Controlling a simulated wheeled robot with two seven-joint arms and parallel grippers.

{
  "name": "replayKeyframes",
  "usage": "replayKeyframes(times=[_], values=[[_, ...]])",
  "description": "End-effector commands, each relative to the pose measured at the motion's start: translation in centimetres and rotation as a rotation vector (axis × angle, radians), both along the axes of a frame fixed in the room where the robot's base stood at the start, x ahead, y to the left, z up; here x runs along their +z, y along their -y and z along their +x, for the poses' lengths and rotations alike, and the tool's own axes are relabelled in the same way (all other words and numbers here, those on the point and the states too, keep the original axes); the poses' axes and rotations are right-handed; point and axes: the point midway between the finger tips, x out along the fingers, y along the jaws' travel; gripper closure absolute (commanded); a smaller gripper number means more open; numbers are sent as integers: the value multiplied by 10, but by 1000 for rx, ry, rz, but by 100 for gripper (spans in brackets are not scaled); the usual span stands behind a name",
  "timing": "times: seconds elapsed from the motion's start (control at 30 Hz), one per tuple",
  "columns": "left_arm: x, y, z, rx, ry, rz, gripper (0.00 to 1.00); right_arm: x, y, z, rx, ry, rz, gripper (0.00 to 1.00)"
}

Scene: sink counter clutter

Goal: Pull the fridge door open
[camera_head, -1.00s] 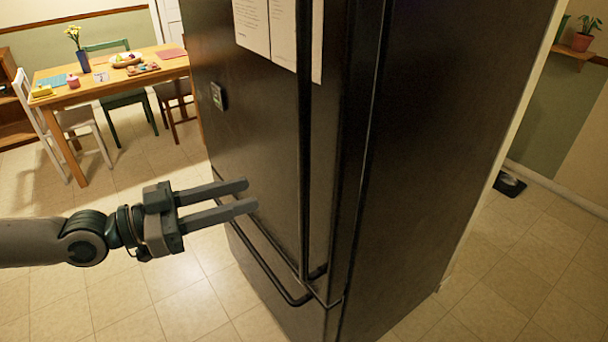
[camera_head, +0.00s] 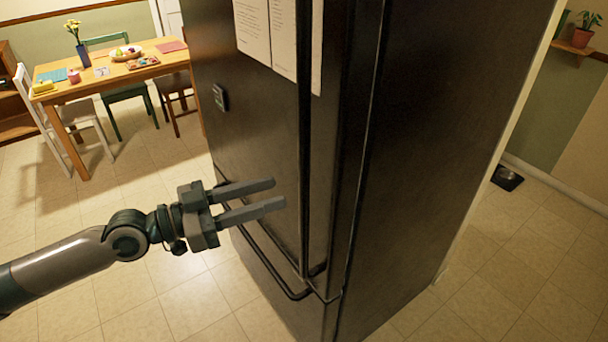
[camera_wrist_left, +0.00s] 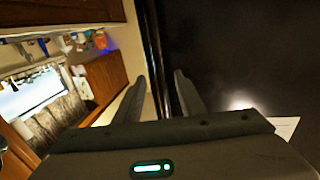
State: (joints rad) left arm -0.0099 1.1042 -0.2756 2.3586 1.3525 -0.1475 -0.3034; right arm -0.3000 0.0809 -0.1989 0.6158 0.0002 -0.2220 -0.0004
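The tall black fridge (camera_head: 255,140) fills the middle of the head view, and its door appears closed. A long vertical door handle (camera_head: 304,150) runs down the front near the right edge. My left gripper (camera_head: 280,193) is open, its two fingers pointing right toward the handle, with the tips a little left of it in the head view. In the left wrist view the open fingers (camera_wrist_left: 160,76) stand either side of a dark upright strip; I cannot tell whether they touch it. My right gripper is not in view.
A lower horizontal handle bar (camera_head: 265,262) crosses the fridge below my gripper. Papers (camera_head: 270,35) and a small device (camera_head: 219,97) are on the fridge front. A wooden dining table (camera_head: 105,75) with chairs stands at back left. The tiled floor between is free.

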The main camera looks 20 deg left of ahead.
Motion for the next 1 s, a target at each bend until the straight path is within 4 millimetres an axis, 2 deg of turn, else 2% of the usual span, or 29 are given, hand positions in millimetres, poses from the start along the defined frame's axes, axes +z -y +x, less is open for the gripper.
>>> replayKeyframes(times=[0.03,0.6,1.0], values=[[4,3,3,1,1,-4,64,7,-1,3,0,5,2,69],[4,46,40,0,0,-4,64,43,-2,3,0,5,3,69],[0,62,53,0,-1,0,64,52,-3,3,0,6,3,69]])
